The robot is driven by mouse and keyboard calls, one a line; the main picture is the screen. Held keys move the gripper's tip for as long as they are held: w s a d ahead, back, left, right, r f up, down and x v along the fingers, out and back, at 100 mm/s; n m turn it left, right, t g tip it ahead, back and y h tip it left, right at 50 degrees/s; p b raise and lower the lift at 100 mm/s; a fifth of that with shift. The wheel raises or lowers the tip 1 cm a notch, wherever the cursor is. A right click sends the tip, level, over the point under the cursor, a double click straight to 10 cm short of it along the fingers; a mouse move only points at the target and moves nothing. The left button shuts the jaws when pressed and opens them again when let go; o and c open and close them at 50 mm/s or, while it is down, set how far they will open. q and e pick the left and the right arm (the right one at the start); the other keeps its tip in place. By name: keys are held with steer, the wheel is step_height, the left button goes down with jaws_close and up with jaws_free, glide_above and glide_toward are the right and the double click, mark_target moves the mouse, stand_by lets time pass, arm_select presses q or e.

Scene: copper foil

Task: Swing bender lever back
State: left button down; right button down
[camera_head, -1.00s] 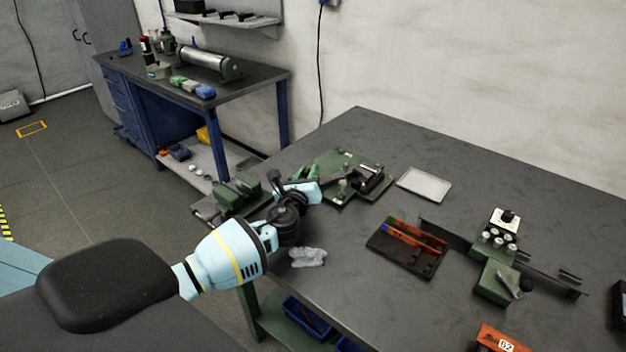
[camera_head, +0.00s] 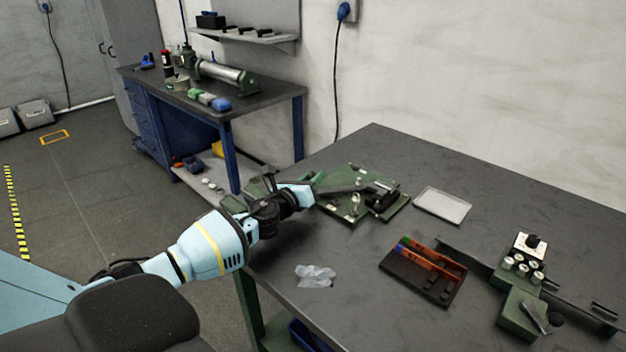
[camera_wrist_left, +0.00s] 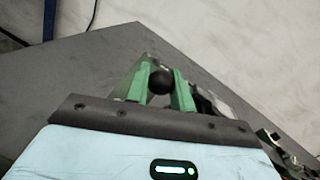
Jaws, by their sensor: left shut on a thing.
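The bender (camera_head: 352,209) is a green plate with metal fittings near the back left of the dark workbench. Its dark lever (camera_head: 345,190) runs left from the fittings toward my left gripper (camera_head: 316,182). My left gripper reaches in from the left, at the bender's left side. In the left wrist view its green fingers (camera_wrist_left: 159,85) are shut on a round black knob (camera_wrist_left: 159,81), which appears to be the lever's end. The fingers hide the knob's sides, and the lever behind it is mostly hidden there. My right gripper is not in view.
A grey tray (camera_head: 442,205) lies right of the bender. A dark holder (camera_head: 423,281) with orange-handled tools, crumpled clear film (camera_head: 315,276) and a green device with white knobs (camera_head: 522,312) are nearer. Bare bench lies between them. A blue bench (camera_head: 232,108) stands behind.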

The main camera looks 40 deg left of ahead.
arm_select(q)
steer(key=c, duration=1.6)
jaws_free()
steer(key=shift+d, duration=0.1)
steer(key=o, duration=0.3)
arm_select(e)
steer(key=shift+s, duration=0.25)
arm_select(q)
steer(key=shift+o, duration=0.2)
steer(key=shift+r, duration=0.3)
steer(key=r, duration=0.1)
steer(key=r+p, duration=0.1)
steer(key=r, duration=0.1)
steer(key=shift+s+d+r+p, duration=0.15)
steer(key=shift+s+r+p, duration=0.1)
steer(key=shift+r+p, duration=0.15)
steer(key=s+d+p, duration=0.1)
steer(key=s+d, duration=0.7)
steer(key=s, duration=0.4)
steer(key=shift+s+d+r, duration=0.25)
steer(key=shift+s+d, duration=0.05)
steer(key=shift+s, duration=0.1)
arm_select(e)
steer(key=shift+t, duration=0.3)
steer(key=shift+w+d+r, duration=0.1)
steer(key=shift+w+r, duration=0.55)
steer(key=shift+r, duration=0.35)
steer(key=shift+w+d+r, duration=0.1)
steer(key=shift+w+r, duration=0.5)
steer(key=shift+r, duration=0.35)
